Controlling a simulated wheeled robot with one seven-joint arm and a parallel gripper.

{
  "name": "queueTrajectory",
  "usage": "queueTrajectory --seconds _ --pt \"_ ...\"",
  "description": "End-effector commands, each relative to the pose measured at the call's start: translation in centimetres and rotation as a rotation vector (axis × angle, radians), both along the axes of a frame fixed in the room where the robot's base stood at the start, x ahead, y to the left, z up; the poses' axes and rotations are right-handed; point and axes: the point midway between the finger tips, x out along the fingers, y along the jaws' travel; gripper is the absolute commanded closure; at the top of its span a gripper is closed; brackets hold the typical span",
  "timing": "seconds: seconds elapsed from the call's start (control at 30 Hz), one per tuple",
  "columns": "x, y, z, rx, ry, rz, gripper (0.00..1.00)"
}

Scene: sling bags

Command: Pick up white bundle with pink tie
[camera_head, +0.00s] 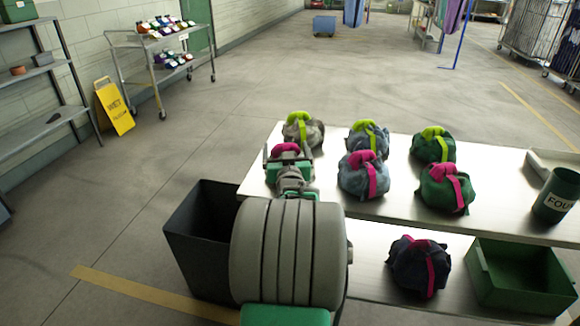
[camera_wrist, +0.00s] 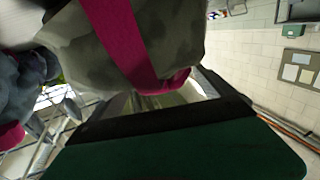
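The pale, grey-beige bundle with a pink tie (camera_wrist: 160,45) fills the upper middle of the wrist view, very close, with its pink band (camera_wrist: 118,40) running down across it. In the head view only its pink top (camera_head: 285,148) shows clearly; my arm hides most of the rest. My gripper (camera_head: 287,158) is at the table's left end, with its fingers spread on either side of this bundle. It looks open; whether the fingers touch the cloth cannot be told.
A pale bundle with a lime tie (camera_head: 303,130) sits just behind. Blue-grey (camera_head: 364,175) and green (camera_head: 445,190) bundles stand to the right on the metal table (camera_head: 395,205). A dark bin (camera_head: 195,235) is at the left. A green crate (camera_head: 520,275) and dark bundle (camera_head: 418,265) are lower right.

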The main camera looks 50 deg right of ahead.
Motion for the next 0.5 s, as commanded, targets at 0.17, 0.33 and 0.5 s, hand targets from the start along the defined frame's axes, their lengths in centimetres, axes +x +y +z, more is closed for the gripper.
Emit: queueTrajectory --seconds 0.17,0.33,0.5 --pt "-0.01 0.02 0.00 0.000 0.000 0.000 0.23" --pt "-0.02 0.02 0.00 0.000 0.000 0.000 0.37" --pt "-0.02 0.02 0.00 0.000 0.000 0.000 0.51"
